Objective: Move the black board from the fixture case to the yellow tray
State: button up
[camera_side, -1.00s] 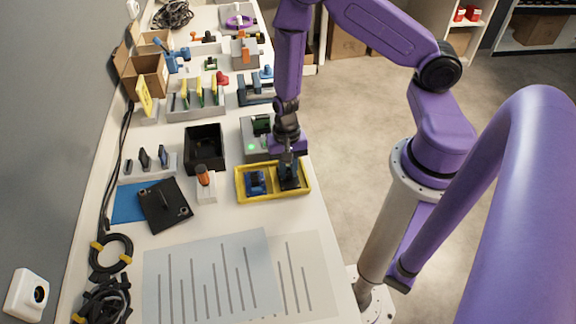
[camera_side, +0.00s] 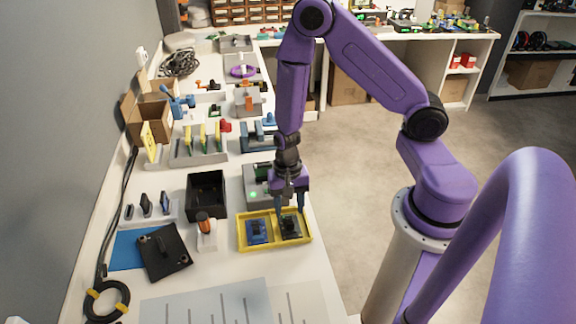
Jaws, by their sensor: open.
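The yellow tray (camera_side: 274,246) sits near the right edge of the bench. Its left compartment holds a blue board (camera_side: 257,231). Its right compartment holds the black board (camera_side: 291,227), which lies flat. My gripper (camera_side: 289,207) is open and empty, pointing down just above the black board, with its fingers apart on either side. The grey fixture case (camera_side: 252,185) stands behind the tray, with a green light on its front left. My gripper hides part of the case.
A black open bin (camera_side: 206,194) stands left of the case. An orange-handled tool (camera_side: 204,224) stands in a white holder beside the tray. A black plate (camera_side: 164,252) lies at left. Printed sheets (camera_side: 220,303) cover the front of the bench.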

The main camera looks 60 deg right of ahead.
notch_tip(320, 180, up, 13)
jog(key=w+d, duration=0.1)
dwell(0.8)
jog(key=s+a+r+n, duration=0.1)
jog(key=s+r+n, duration=0.4)
jog(key=s+n, duration=0.3)
jog(key=s+a+r+n+t, duration=0.1)
jog(key=s+r+n, duration=0.4)
jog(key=n, duration=0.8)
jog(key=s+a, duration=0.1)
jog(key=s, duration=0.2)
jog(key=shift+s+r+n+h, duration=0.2)
jog(key=shift+s+n+h, duration=0.1)
jog(key=shift+s, duration=0.05)
